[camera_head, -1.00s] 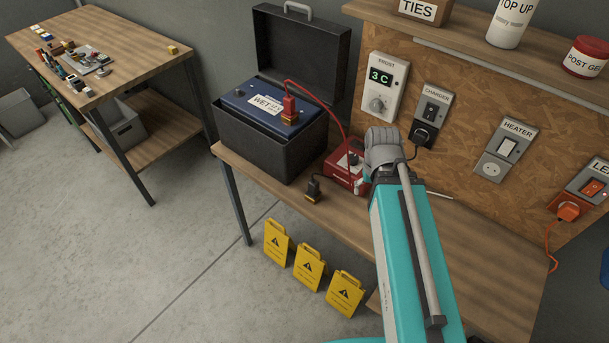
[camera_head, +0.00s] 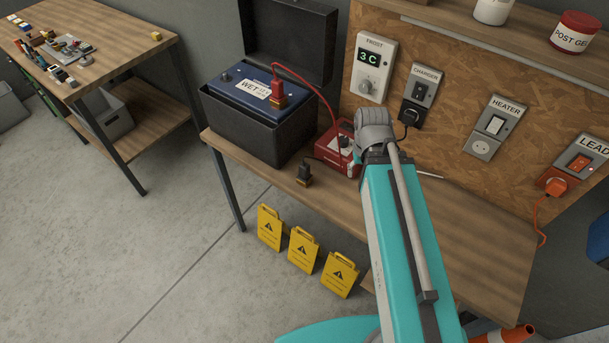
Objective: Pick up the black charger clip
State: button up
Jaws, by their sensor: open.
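The black charger clip (camera_head: 304,175) stands on the wooden bench (camera_head: 470,215), near its front edge, with a brass-coloured base. A dark lead runs from it toward the red charger box (camera_head: 336,148) on its right. A red clip (camera_head: 278,88) sits on the blue battery (camera_head: 246,88), with a red lead to the charger. My teal arm crosses the bench to the right of the black clip. Its grey joint covers part of the charger. My gripper does not show, and nothing visible touches the black clip.
The battery stands in a black open-lidded case (camera_head: 255,137) behind the clip. Wall sockets and switches line the board (camera_head: 450,130) at right. Several yellow warning signs (camera_head: 304,250) stand on the floor below the bench. An orange cone (camera_head: 505,334) is at lower right.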

aim_at(304, 178)
jog(key=u, duration=0.45)
jog(key=k, duration=1.05)
jog(key=z, duration=0.55)
jog(key=i, duration=0.5)
jog(key=u, duration=0.1)
